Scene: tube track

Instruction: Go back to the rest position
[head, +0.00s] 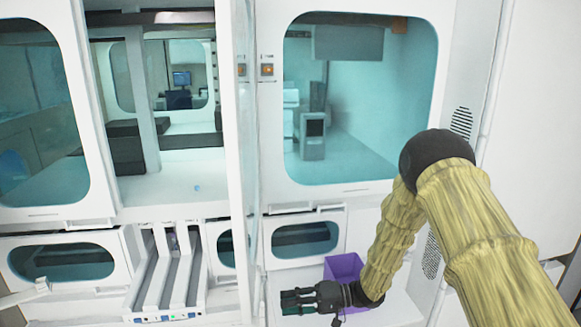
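My arm, in a yellowish ribbed cover, comes in from the right and bends down at a black joint. My gripper (288,301) is black and points left, low in the middle of the head view. It is in front of the lower white cabinet front. A purple bin (342,266) stands just behind and above my gripper, partly hidden by my forearm. A white tube track (171,268) with grey lanes lies to the left of my gripper.
White cabinets with tinted windows (360,95) fill the background. A clear panel edge (243,200) stands upright between the track and my gripper. A small blue item (196,188) lies on the white surface inside the open bay at left. The white surface below my forearm looks clear.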

